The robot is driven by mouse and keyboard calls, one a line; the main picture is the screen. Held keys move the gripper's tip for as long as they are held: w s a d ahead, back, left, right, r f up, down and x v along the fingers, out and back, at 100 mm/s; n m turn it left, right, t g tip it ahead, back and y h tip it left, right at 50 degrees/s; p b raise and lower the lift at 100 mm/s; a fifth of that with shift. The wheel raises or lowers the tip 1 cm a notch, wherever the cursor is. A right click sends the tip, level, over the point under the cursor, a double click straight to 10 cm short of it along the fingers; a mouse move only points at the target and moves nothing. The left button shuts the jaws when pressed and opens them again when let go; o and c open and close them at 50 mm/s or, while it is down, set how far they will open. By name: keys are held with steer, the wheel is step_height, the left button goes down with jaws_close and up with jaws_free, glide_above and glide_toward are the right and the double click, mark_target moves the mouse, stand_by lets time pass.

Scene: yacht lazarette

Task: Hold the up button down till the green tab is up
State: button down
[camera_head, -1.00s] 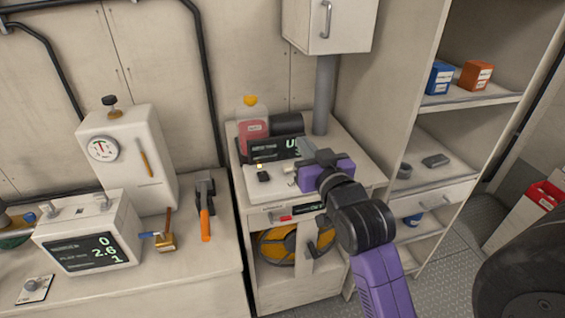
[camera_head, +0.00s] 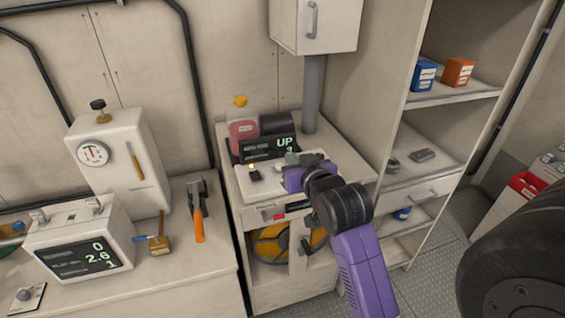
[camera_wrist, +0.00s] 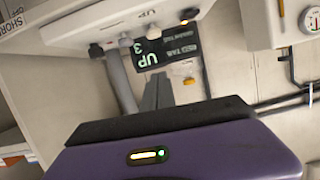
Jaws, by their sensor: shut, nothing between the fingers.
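A white control panel (camera_head: 240,184) lies on the bench top, with a black fitting (camera_head: 254,174) at its left. Behind it a dark display (camera_head: 258,150) reads UP and 3; it also shows in the wrist view (camera_wrist: 158,49), where the word TAB is legible. My gripper (camera_head: 291,160) is shut and empty, low over the panel's right part. Its grey fingers (camera_wrist: 157,94) point toward the display and panel in the wrist view. I cannot tell whether the fingertips touch a button. I cannot make out a green tab.
A pink bottle with yellow cap (camera_head: 242,126) stands behind the panel, near a grey post (camera_head: 312,95). A second bench at left holds a metering box (camera_head: 78,245), a gauge cabinet (camera_head: 118,165) and an orange-handled tool (camera_head: 198,215). Open shelves (camera_head: 455,93) stand at right.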

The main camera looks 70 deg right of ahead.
steer(key=p, duration=0.2)
glide_above(279, 166)
steer(key=s, duration=0.1)
step_height(279, 166, down, 2)
steer(key=shift+s+a+f, duration=0.1)
steer(key=shift+s+a, duration=0.05)
steer(key=f, duration=0.2)
steer(key=shift+s+a+f, duration=0.15)
steer(key=shift+a+f, duration=0.1)
steer(key=shift+f, duration=0.8)
